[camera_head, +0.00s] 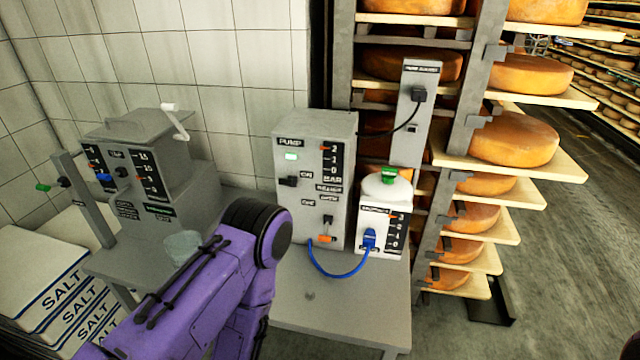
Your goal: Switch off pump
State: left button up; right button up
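The pump (265,200) is a grey box labelled PUMP, standing on a grey table in the middle of the camera_head view. Its front has a lit green indicator (291,156) and a black switch knob (289,181) beside small labels that I cannot read fully. A scale with an orange pointer is at the upper right of its front. Lower down are a small dark valve handle (327,221) and an orange fitting (326,239). My purple arm crosses the lower left, in front of the table. Neither of my grippers is in view.
A white canister (384,228) with a green cap stands right of the pump, joined by a blue hose (335,275). A grey post (412,115) carries a black plug. Shelves of cheese wheels (515,137) fill the right. A grey machine (140,160) and salt bags (45,285) are left.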

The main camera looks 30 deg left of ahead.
aim_at(291, 181)
jog(key=z, duration=0.35)
jog(key=i, duration=0.2)
jog(key=u, duration=1.65)
